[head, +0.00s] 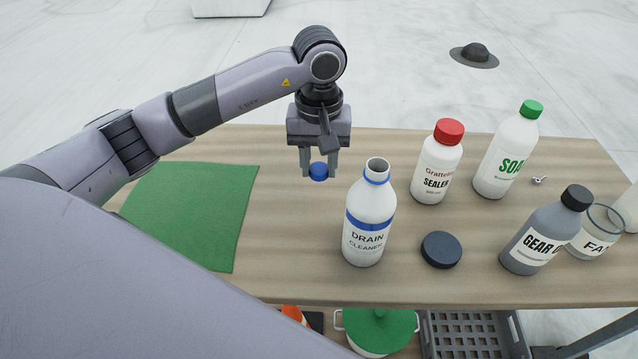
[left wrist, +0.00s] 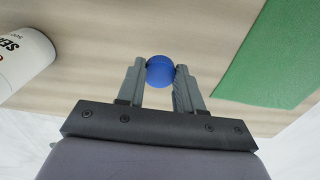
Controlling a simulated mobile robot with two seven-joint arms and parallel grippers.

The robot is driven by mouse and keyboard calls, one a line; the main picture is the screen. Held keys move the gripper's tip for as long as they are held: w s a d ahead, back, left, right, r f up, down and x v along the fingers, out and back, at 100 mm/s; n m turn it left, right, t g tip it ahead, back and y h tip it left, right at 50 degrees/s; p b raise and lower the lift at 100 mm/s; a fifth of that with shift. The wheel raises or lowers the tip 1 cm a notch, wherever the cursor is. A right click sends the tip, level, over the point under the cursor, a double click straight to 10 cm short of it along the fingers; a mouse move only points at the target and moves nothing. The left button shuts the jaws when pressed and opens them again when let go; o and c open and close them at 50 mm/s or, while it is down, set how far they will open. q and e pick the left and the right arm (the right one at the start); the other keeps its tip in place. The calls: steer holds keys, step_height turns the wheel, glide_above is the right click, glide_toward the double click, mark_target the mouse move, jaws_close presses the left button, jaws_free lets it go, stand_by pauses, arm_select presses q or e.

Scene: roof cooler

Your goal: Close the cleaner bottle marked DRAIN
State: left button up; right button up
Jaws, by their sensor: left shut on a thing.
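The white bottle (head: 370,213) labelled DRAIN CLEANER stands upright on the table, with a blue band and an open, uncapped neck. My left gripper (head: 319,172) is shut on a small blue cap (head: 318,171), left of the bottle's neck and apart from it. In the left wrist view the blue cap (left wrist: 160,71) sits between the two fingertips of the gripper (left wrist: 160,75), above the wooden surface. The bottle does not show in the left wrist view. My right gripper is not in view.
A dark round lid (head: 441,250) lies right of the bottle. SEALER (head: 436,165), SOAP (head: 508,150) and GEAR (head: 547,232) bottles and a glass jar (head: 597,232) stand further right. A green mat (head: 195,210) covers the table's left. Bare wood lies between mat and DRAIN bottle.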

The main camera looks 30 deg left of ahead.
mark_target(319, 169)
arm_select(q)
step_height(319, 169, up, 12)
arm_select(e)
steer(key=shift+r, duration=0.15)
arm_select(q)
steer(key=shift+f, duration=0.15)
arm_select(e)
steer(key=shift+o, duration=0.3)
